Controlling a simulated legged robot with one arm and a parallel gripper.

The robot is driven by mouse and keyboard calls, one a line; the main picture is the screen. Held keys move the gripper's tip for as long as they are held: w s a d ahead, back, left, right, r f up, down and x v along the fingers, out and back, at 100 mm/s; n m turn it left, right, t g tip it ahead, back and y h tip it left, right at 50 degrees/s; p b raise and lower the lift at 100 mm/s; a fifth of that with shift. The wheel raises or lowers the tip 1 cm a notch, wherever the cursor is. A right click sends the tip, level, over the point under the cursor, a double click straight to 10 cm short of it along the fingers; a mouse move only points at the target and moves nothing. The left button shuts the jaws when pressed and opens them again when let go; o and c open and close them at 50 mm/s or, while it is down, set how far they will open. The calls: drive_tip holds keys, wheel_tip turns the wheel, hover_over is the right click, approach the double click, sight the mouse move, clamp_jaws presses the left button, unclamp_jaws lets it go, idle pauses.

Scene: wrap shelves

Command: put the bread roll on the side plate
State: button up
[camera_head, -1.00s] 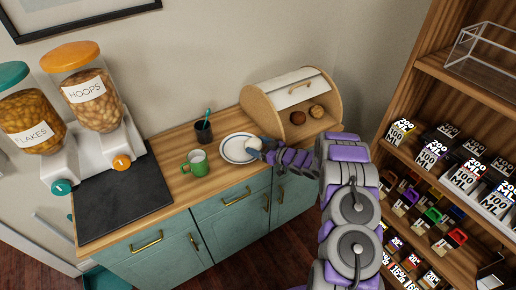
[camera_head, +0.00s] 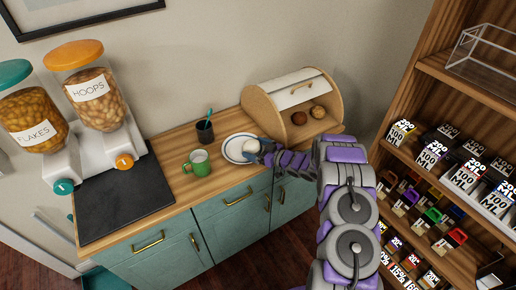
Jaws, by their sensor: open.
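The side plate (camera_head: 232,151) is white with a dark ring and lies on the wooden counter, left of the bread bin. A pale, rounded thing, possibly a bread roll (camera_head: 251,145), shows over the right part of the plate, at my gripper's tip. I cannot tell whether it rests on the plate. My gripper (camera_head: 256,149) is open, low over the plate's right edge; its fingers are small and partly hidden. Two brown rolls sit in the open bread bin (camera_head: 261,103): a darker one (camera_head: 298,118) and a lighter one (camera_head: 318,112).
A green mug (camera_head: 201,169) and a dark cup (camera_head: 204,132) with a teal stick stand left of the plate. Cereal dispensers (camera_head: 97,100) and a dark mat (camera_head: 120,197) are further left. A stocked shelf unit (camera_head: 408,90) stands at right. The counter's front strip is clear.

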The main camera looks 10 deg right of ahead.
drive_tip(key=shift+a+r, duration=0.15)
drive_tip(key=shift+r, duration=0.1)
drive_tip(key=p+v, duration=0.2)
drive_tip(key=v, duration=1)
drive_tip(key=shift+d, duration=0.25)
drive_tip(key=shift+d, duration=0.25)
drive_tip(key=shift+a, duration=0.1)
